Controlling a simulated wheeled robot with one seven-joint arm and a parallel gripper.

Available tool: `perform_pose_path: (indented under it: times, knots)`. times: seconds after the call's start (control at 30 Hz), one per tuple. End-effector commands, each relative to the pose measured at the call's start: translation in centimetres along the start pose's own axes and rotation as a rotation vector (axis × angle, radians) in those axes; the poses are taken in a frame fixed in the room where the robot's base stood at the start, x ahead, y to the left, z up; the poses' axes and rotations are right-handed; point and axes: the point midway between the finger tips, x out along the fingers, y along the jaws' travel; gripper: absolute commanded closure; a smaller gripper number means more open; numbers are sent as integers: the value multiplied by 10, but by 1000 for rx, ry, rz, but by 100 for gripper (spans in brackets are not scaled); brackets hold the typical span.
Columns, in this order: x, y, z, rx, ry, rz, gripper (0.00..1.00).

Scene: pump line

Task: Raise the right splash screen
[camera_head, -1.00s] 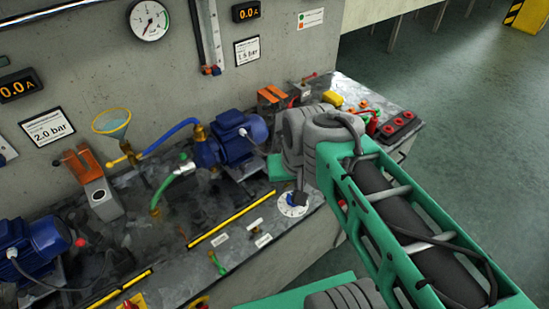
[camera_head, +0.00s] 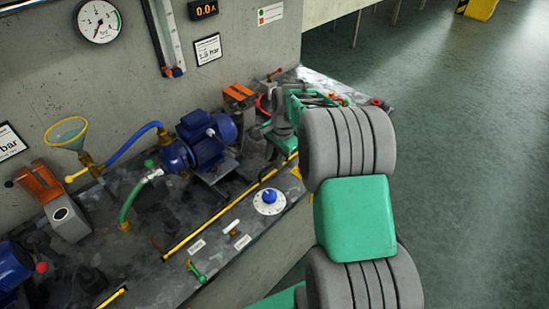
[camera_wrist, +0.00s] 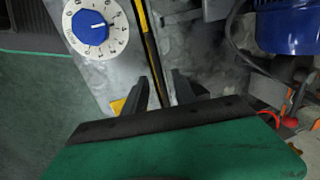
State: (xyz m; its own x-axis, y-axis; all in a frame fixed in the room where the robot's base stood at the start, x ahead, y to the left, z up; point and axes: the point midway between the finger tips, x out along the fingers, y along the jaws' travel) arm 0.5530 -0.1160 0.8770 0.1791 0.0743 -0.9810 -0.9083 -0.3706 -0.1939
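The right splash screen shows only as a long yellow-edged strip (camera_head: 215,221) in the bench top, in front of the blue pump; it appears to be lowered, with its panel hidden. In the wrist view its yellow edge (camera_wrist: 149,45) and a dark line beside it run down towards the space between my fingers. My gripper (camera_wrist: 162,88) is open, with its two dark fingers apart on either side of that line. I cannot tell how high the fingertips are above it.
A white dial with a blue knob (camera_head: 269,201) sits close in front of the strip, also in the wrist view (camera_wrist: 90,28). A blue pump (camera_head: 208,140) with hoses stands behind it. An orange-topped block (camera_head: 239,95) stands farther back. Open floor lies right of the bench.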

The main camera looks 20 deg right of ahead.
Motion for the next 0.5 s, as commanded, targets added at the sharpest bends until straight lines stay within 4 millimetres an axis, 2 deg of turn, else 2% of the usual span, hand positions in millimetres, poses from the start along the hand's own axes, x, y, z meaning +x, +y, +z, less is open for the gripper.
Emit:
perform_pose_path:
  times: [0.27, 0.5]
  knots:
    - [5, 0, 0, -1, 1, -1, 67]
    - [5, 0, 0, -1, 1, -1, 85]
